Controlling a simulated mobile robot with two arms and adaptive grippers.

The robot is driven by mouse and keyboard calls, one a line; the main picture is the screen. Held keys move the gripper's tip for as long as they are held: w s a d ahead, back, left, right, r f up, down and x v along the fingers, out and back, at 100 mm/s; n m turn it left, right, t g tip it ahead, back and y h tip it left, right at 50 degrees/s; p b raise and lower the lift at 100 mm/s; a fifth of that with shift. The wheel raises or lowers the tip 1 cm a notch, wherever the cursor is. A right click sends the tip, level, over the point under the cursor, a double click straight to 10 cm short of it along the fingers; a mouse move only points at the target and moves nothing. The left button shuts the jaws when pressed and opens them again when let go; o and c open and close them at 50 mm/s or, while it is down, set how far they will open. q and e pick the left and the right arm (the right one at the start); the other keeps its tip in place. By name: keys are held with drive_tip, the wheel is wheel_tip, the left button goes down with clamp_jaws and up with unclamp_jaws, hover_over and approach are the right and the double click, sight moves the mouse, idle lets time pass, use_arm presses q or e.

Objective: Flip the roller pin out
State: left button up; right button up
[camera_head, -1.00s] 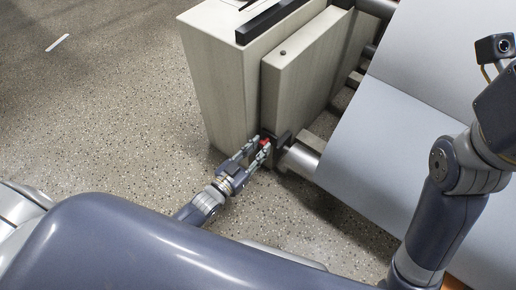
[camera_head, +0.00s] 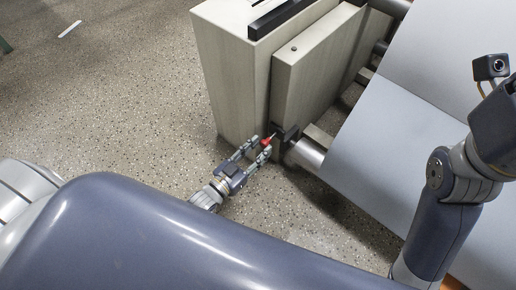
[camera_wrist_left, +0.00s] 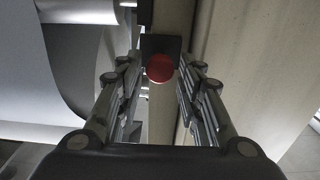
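The roller pin's round red knob (camera_head: 265,143) sticks out from a dark bracket (camera_head: 286,134) at the lower edge of the machine's side panel. A thin shaft shows between knob and bracket. My left gripper (camera_head: 260,147) has its two fingers apart, one on each side of the knob. In the left wrist view the red knob (camera_wrist_left: 159,69) sits between the spread fingers, with a gap on both sides, in front of the dark bracket (camera_wrist_left: 158,46). My right arm stands at the right; its gripper is out of view.
The beige machine housing (camera_head: 233,85) and its side panel (camera_head: 310,75) rise just beyond my left gripper. A metal roller (camera_head: 306,154) and a large pale sheet (camera_head: 395,130) lie to the right.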

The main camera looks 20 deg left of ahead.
use_arm(q)
drive_tip(key=v, duration=1.2)
